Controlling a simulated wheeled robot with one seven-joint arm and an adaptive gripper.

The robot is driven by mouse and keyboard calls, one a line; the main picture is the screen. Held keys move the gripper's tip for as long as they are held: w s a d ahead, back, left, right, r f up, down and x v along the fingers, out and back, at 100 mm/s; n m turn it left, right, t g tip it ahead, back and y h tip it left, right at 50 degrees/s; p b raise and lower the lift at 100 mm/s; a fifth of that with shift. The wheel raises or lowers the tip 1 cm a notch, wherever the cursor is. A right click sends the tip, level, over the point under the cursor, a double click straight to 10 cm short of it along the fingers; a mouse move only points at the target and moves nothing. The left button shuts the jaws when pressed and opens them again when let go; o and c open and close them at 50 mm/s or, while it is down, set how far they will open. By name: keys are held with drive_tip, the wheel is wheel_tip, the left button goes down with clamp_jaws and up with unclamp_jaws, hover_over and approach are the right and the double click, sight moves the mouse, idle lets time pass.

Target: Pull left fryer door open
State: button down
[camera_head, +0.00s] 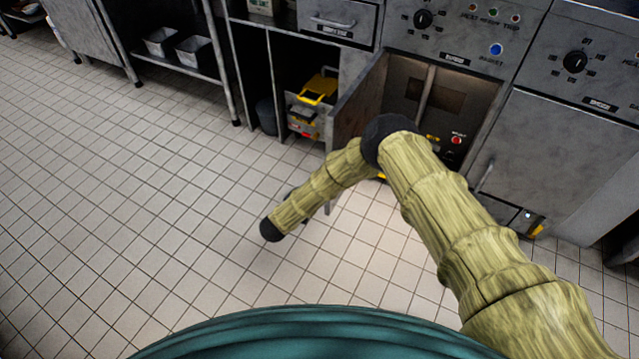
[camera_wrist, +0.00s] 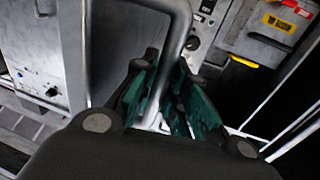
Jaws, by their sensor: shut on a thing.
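The left fryer door (camera_head: 357,102) stands swung out to the left in the head view, and the fryer's inside (camera_head: 440,95) shows. In the wrist view, the bent metal door handle (camera_wrist: 181,50) runs down between the fingers of my gripper (camera_wrist: 170,105). The teal finger pads are on both sides of the bar, shut on it. In the head view my arm hides most of the handle and gripper.
The right fryer door (camera_head: 560,140) is closed, with its handle (camera_head: 485,177) to the right of the opening. A yellow-topped item (camera_head: 319,88) sits in an open cabinet bay to the left. Tiled floor (camera_head: 180,200) is clear at left and front.

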drive_tip(key=c, duration=1.7)
unclamp_jaws()
drive_tip(key=shift+w+d, duration=0.2)
drive_tip(key=shift+d, duration=0.1)
drive_tip(key=shift+s+a, duration=0.1)
drive_tip(key=shift+a, duration=0.1)
drive_tip(key=v, duration=1.1)
drive_tip(key=shift+s+a, duration=0.3)
drive_tip(key=shift+d, duration=0.1)
